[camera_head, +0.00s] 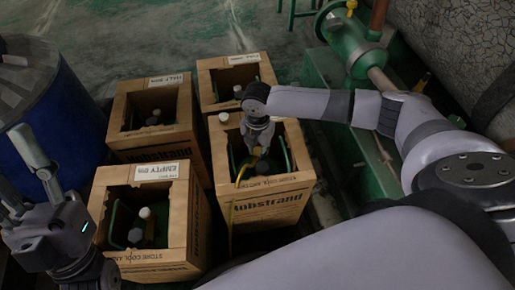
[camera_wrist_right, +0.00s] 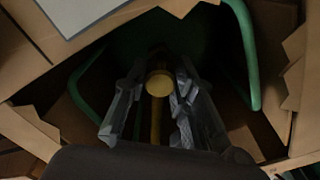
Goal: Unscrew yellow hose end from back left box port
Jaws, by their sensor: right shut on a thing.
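Four-sided open cardboard boxes stand in two rows. My right gripper (camera_head: 258,145) reaches down into the front right box (camera_head: 268,203) in the head view. In the right wrist view its fingers (camera_wrist_right: 158,100) are closed around a round yellow hose end (camera_wrist_right: 159,84). The yellow hose (camera_head: 236,182) runs over that box's front rim. Whether the end still sits on a port is hidden. The back left box (camera_head: 150,112) holds a dark cylinder top, with no gripper at it. My left gripper (camera_head: 20,172) is open and empty, left of the front left box (camera_head: 146,225).
The back right box (camera_head: 235,72) is close behind my right gripper. Green bars (camera_wrist_right: 246,55) stand inside the gripped box. A blue drum (camera_head: 45,110) is at the left, and green machinery with pipes (camera_head: 350,45) at the right. Open floor lies behind the boxes.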

